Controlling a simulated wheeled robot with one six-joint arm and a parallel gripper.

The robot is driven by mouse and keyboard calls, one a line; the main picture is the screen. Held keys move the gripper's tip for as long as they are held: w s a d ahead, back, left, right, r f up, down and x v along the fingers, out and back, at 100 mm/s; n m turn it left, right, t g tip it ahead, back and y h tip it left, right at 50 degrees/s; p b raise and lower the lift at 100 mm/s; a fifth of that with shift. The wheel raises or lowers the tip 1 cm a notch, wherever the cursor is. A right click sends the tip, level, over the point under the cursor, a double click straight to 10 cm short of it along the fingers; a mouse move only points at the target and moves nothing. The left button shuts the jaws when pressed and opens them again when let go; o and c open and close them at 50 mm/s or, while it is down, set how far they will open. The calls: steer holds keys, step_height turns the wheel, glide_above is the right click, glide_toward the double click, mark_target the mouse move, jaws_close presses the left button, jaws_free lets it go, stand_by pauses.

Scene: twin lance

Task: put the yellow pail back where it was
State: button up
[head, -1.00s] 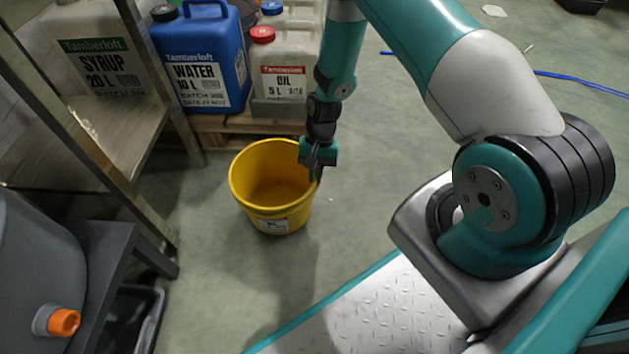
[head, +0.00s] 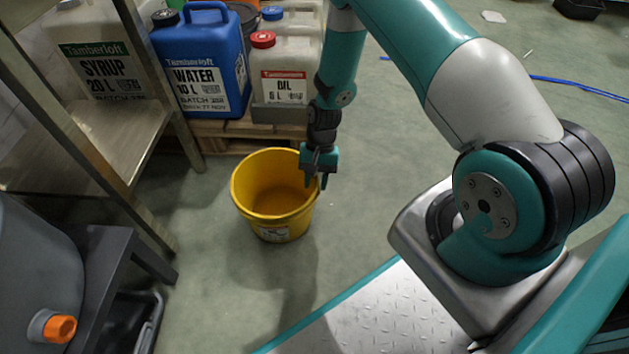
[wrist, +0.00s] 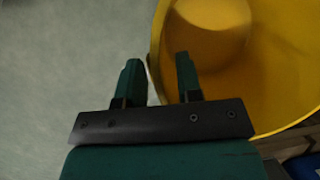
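The yellow pail (head: 272,216) appears to stand upright on the floor in front of the pallet, its open mouth facing up. My gripper (head: 317,184) is at the right side of its rim, pointing down. In the wrist view, the two fingers of my gripper (wrist: 157,78) are well apart. The rim of the pail (wrist: 235,75) passes between them, with one finger over the inside and one outside. Clear space shows between the fingers, so they are not closed on the wall. The pail looks empty.
A blue water jug (head: 205,60) and an oil can (head: 285,65) stand on the pallet (head: 225,133) behind the pail. A metal shelf (head: 90,150) with a syrup can stands left. Bare floor (head: 400,125) lies to the right.

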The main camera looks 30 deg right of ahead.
steer(key=p+v, duration=0.6)
steer(key=v, duration=0.5)
steer(key=a+r+n, duration=0.3)
steer(key=a+r, duration=0.2)
steer(key=r, duration=0.8)
steer(key=s+a+r+n+t, duration=0.1)
steer(key=s+a+r+n, duration=0.3)
steer(key=r, duration=0.5)
steer(key=s+a+r+n+t, duration=0.1)
steer(key=s+a+r+n, duration=0.1)
steer(key=s+a+r, duration=0.45)
steer(key=s+a+r+n+t, duration=0.1)
steer(key=s+r+n, duration=0.4)
steer(key=s, duration=0.5)
step_height(320, 180, up, 3)
steer(key=shift+s+f+y, duration=0.15)
steer(key=shift+s+y, duration=0.2)
steer(key=shift+y, duration=0.05)
steer(key=shift+a, duration=0.15)
step_height(320, 180, up, 44)
steer(key=p, duration=4.3)
steer(key=shift+p, duration=0.4)
